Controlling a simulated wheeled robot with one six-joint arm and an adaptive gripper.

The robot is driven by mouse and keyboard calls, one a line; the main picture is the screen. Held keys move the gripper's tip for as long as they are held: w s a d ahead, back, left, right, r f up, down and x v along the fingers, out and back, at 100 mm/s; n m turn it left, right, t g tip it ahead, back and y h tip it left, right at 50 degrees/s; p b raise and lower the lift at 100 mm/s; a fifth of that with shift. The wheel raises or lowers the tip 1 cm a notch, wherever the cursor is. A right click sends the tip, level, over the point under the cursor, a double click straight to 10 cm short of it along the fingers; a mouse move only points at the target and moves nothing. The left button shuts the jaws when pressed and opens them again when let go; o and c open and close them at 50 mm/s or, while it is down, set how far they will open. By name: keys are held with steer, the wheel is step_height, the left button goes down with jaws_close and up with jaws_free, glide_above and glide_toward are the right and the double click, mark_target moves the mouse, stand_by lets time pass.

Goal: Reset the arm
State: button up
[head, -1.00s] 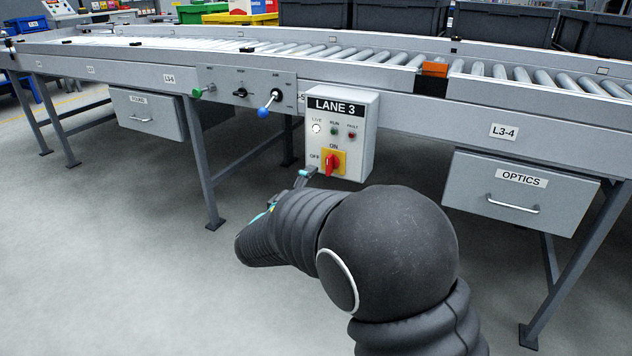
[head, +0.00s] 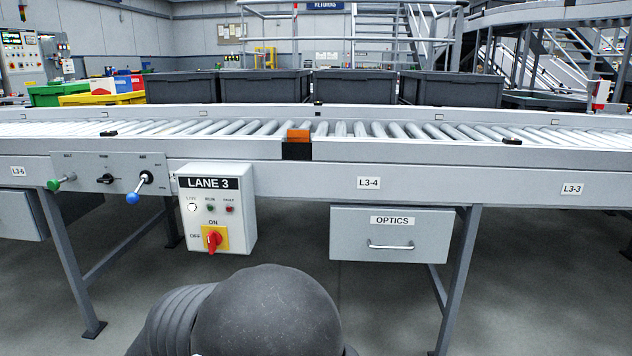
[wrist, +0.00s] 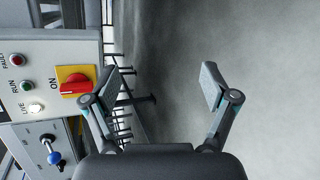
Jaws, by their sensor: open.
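In the head view my arm (head: 262,315) is folded low at the bottom middle, and the gripper is out of sight there. The grey LANE 3 box (head: 218,235) hangs on the conveyor's front, with the red switch (head: 214,240) upright by ON. Its white LIVE lamp (head: 192,207) looks lit.
The roller conveyor (head: 400,150) spans the whole width in front. The OPTICS drawer (head: 390,235) hangs under it at right, shut. Levers with green (head: 54,185) and blue (head: 132,198) knobs stick out at left. Dark bins (head: 265,87) stand behind. Floor under the conveyor is open between its legs.

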steer(key=s+d+r+m+g+p, duration=0.25)
steer(key=s+d+g, duration=0.3)
steer(key=d, duration=0.45)
steer(key=s+d+r+m+g+p, duration=0.15)
steer(key=s+d+m+g, duration=0.25)
steer(key=s+d, duration=0.5)
steer(key=s+d+r+m+t+y+p, duration=0.1)
steer(key=s+d+r+m+y+p, duration=0.1)
steer(key=s+d+r+m, duration=0.3)
steer(key=s+d+r+m+t+y+p, duration=0.1)
steer(key=s+d+r+m+p, duration=0.3)
steer(key=d+r, duration=0.8)
steer(key=shift+s+d+m+y+p, duration=0.3)
steer(key=shift+s+m+y, duration=0.4)
steer(key=shift+s+m, duration=0.3)
